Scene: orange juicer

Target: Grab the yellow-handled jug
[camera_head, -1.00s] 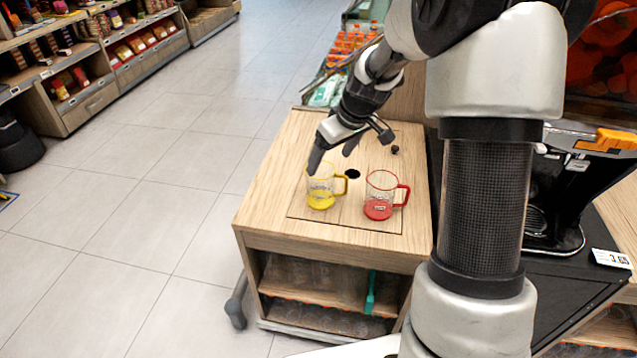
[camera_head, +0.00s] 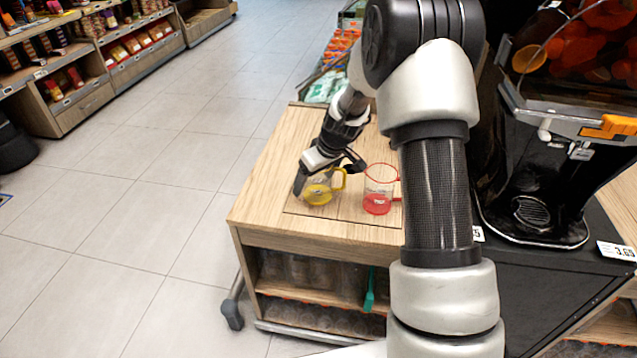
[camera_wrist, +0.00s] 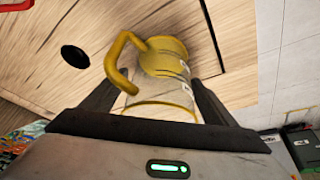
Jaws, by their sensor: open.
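The yellow-handled jug (camera_head: 318,193) is clear with a yellow base and stands on the wooden counter (camera_head: 262,207). My gripper (camera_head: 320,182) is low over it, with the near finger in front of the jug's left side. In the wrist view the jug (camera_wrist: 165,75) lies between the two open fingers of my gripper (camera_wrist: 160,100), its yellow handle towards the left. A small gap seems to show beside each finger; contact cannot be told. The jug's upper part is partly hidden by my gripper in the head view.
A red-handled jug (camera_head: 378,190) stands close to the right of the yellow one. A black juicer machine (camera_head: 535,165) is at the right, beyond my arm. A round dark hole (camera_wrist: 75,56) is in the counter. Shelves (camera_head: 85,60) stand far left across open floor.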

